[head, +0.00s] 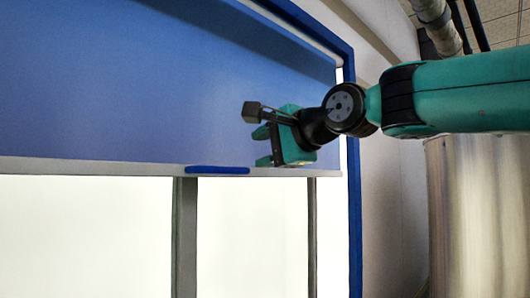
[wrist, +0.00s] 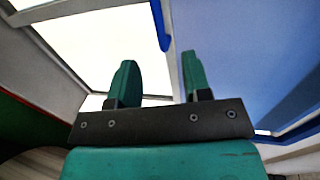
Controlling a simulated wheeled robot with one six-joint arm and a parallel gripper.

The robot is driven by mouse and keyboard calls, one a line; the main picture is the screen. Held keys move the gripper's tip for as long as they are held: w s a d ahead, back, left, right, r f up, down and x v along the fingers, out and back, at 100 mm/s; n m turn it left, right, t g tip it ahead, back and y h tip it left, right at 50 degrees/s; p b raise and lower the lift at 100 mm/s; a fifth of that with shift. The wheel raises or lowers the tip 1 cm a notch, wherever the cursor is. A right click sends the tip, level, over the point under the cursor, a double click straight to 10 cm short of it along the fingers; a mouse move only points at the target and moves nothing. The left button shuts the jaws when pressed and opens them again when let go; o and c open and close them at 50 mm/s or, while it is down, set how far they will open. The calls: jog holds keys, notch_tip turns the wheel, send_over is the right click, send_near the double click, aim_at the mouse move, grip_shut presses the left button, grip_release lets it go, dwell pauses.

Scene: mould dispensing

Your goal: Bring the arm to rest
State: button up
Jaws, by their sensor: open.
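My gripper (head: 262,146) is at the end of my green arm, which reaches in from the right in the head view. It is in front of the lower right part of a blue panel (head: 130,80). In the wrist view, the two green fingers of my gripper (wrist: 160,82) stand apart with nothing between them. The gripper is open and empty. I cannot tell how far the fingertips are from the panel.
A blue handle (head: 217,170) sits on the grey rail (head: 90,167) below the panel. Bright white panes (head: 250,235) lie under it. A dark blue frame post (head: 354,220) borders the right side. A metal cylinder (head: 475,210) stands at the far right.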

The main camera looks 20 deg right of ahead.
jog(key=shift+f, duration=0.1)
dwell(0.3)
jog(key=s+a+f+n+g, duration=0.2)
jog(key=s+f+n+g, duration=0.15)
jog(key=f, duration=0.35)
jog(key=s+a+f+n+g, duration=0.2)
jog(key=a+f+n, duration=0.15)
jog(key=f, duration=0.35)
jog(key=s+a+f+n+g, duration=0.1)
jog(key=s+f+n+g, duration=0.25)
jog(key=f, duration=0.35)
jog(key=s+a+f+n+g, duration=0.1)
jog(key=s+f+n+g, duration=0.5)
jog(key=s+f+n, duration=0.5)
jog(key=s+f, duration=0.2)
jog(key=s, duration=0.1)
jog(key=shift+s+h, duration=0.2)
jog(key=shift+h, duration=0.1)
jog(key=shift+a, duration=0.15)
